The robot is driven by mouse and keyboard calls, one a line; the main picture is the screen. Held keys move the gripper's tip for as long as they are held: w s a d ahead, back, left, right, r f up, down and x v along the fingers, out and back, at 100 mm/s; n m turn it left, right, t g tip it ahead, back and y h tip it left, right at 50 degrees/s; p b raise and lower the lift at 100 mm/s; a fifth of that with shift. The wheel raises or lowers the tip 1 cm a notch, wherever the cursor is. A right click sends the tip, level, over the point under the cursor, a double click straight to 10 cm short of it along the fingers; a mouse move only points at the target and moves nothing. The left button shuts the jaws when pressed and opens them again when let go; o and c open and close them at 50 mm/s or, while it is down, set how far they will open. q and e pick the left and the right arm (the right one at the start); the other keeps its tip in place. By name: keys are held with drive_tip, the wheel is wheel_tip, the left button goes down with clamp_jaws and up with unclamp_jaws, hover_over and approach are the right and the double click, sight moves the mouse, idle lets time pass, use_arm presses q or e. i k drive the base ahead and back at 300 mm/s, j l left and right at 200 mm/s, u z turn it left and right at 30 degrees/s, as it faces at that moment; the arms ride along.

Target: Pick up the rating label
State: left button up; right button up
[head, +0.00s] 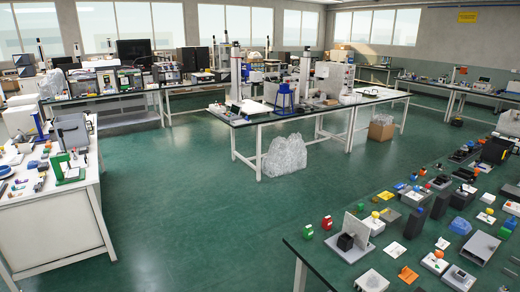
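I cannot make out which thing is the rating label; the items are too small to read. On the near right bench (314,250), a small flat white piece (396,250) with a marking and another white piece (442,243) lie among many parts. A flat orange piece (408,275) lies in front of them. I cannot tell whether any of these is the label. Neither of my grippers is in view.
A white bench (60,225) with tools stands at the left. A dark-topped bench (262,119) with equipment stands mid-room, a clear plastic bag (285,156) and a cardboard box (381,129) under or beside it. The green floor (210,220) between the benches is clear.

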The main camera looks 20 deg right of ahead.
sight(442, 245)
drive_tip(key=l, duration=2.6)
